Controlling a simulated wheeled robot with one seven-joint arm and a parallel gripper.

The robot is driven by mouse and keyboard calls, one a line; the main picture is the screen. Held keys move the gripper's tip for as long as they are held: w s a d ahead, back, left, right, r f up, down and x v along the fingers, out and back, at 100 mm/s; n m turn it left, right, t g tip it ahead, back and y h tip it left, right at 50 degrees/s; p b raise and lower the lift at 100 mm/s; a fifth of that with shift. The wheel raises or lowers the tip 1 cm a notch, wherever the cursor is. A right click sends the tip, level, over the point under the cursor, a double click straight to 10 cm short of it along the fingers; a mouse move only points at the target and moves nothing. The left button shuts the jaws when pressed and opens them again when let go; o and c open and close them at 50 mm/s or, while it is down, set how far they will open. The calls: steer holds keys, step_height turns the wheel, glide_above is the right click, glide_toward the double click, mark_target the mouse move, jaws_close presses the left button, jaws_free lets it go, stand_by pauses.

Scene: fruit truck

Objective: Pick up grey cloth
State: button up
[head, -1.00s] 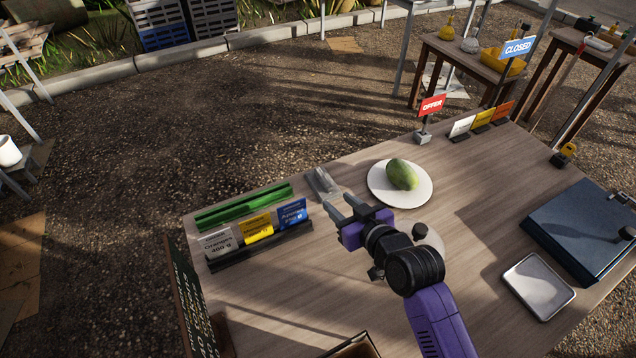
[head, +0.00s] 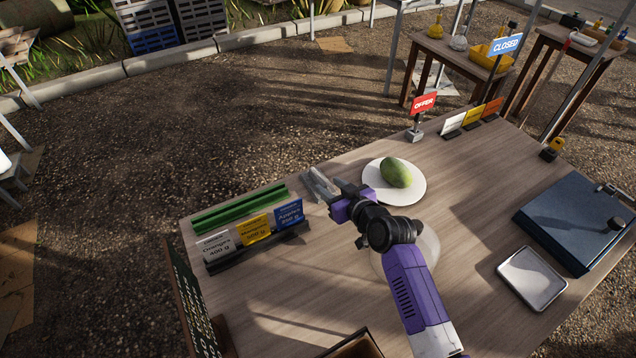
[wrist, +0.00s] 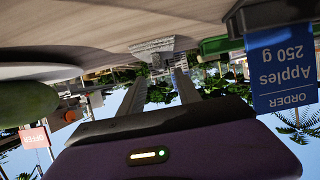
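The grey cloth (head: 319,186) is a small folded piece on the wooden table, near its far edge, between the order cards and the white plate. It also shows in the upside-down wrist view (wrist: 152,46), straight beyond my fingertips. My gripper (head: 314,177), with a purple body, is low over the table, its two fingers pointing at the cloth. In the wrist view the fingers (wrist: 160,80) are apart with nothing held between them. In the head view the fingers overlap the cloth, so I cannot tell whether they touch it.
Order cards (head: 255,229) in a black holder and a green tray (head: 240,208) stand close left of my gripper. A white plate (head: 416,195) with a green mango (head: 396,172) lies right. An offer sign (head: 423,103), metal tray (head: 532,279) and blue scale (head: 570,225) stand farther right.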

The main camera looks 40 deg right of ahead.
mark_target(320, 179)
steer(key=shift+x, duration=3.05)
jaws_close()
